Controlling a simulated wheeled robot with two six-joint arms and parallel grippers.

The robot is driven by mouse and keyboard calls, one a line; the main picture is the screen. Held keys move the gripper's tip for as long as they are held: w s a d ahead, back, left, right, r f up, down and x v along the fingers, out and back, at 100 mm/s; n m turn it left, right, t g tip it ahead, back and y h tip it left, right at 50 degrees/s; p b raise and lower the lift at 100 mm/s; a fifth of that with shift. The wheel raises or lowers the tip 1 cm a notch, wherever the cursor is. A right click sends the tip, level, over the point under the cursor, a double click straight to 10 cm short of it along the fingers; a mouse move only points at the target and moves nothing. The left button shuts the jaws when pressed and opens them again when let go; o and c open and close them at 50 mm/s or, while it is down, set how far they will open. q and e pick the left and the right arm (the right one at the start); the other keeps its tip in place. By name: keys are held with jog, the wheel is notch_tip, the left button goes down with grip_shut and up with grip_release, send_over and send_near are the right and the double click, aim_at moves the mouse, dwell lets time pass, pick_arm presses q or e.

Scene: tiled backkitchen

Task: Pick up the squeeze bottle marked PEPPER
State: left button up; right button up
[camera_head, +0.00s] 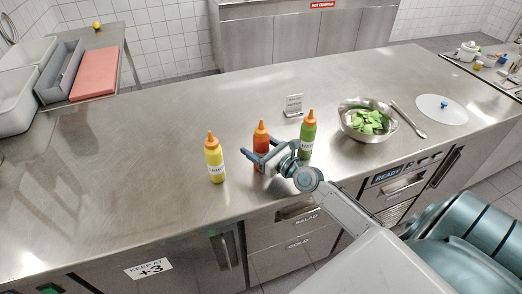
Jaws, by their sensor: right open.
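Three squeeze bottles with orange caps stand upright on the steel counter. The yellow bottle (214,161) is at the left, the red bottle (261,139) in the middle and the green bottle (307,136) at the right. Their white labels are too small or covered to read with certainty, so I cannot tell which one is marked PEPPER. My right gripper (259,150) is open at the red bottle, with its fingers on either side of the bottle's body as seen here. It hides the lower part and label. My left gripper is out of view.
A steel bowl (345,126) with green leaves stands to the right, with a spoon (408,121) and a white lid (441,110) beside it. A small sign (293,106) stands behind the bottles. The counter (130,155) left of the bottles is clear.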

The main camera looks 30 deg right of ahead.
jog(key=shift+w, duration=0.25)
jog(key=shift+s, duration=0.1)
jog(key=shift+c, duration=0.7)
jog(key=c, duration=0.6)
jog(key=shift+r, duration=0.15)
notch_tip(320, 180, up, 10)
jog(key=p, duration=0.8)
